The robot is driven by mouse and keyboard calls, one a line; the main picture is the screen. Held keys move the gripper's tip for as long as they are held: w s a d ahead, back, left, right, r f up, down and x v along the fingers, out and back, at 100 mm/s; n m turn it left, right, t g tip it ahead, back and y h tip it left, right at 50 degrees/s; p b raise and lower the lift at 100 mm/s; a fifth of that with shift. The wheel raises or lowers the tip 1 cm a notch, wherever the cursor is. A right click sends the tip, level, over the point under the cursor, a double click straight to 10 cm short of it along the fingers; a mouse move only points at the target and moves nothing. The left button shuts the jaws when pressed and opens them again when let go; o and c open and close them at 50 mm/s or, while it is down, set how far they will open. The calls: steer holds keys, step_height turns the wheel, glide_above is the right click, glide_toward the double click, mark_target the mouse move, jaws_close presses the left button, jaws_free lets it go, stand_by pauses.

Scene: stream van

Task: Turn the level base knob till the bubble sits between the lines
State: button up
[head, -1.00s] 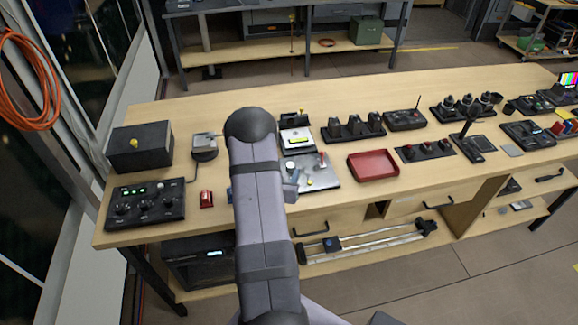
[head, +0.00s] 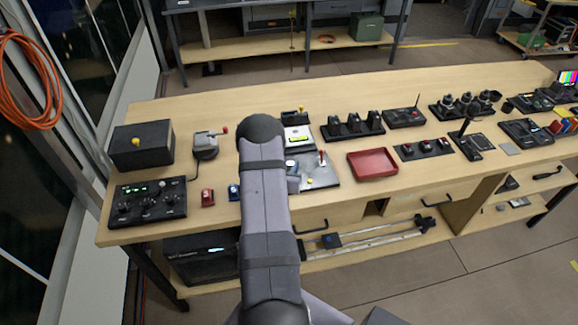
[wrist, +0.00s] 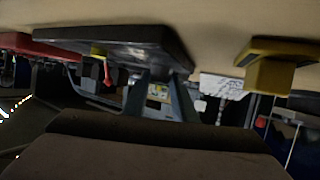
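A pale unit with a yellow-green window (head: 298,139), which looks like the level base, stands on the bench just right of my arm's upper end in the head view. The bubble and its lines are too small to make out, and I cannot pick out its knob. My gripper is hidden behind my arm in the head view. In the wrist view, which shows the bench upside down, the two grey fingers of my gripper (wrist: 160,98) stand apart with nothing visibly held. A small pale and yellow patch shows between them, too unclear to name.
A grey plate (head: 326,176) with a red lever lies right of my arm; its dark underside-like edge looms near the fingers in the wrist view. A red tray (head: 372,165) is further right. A black box (head: 142,152) and knob panel (head: 150,204) stand left.

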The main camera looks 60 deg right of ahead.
steer(key=c, duration=0.3)
steer(key=shift+s+d, duration=0.1)
steer(key=shift+s+n+t+b, duration=0.1)
steer(key=shift+n+t+b, duration=0.5)
steer(key=shift+t+b, duration=0.15)
steer(key=shift+n+t+y+b, duration=0.5)
steer(key=shift+t, duration=0.05)
steer(key=o, duration=1)
steer(key=shift+o, duration=0.2)
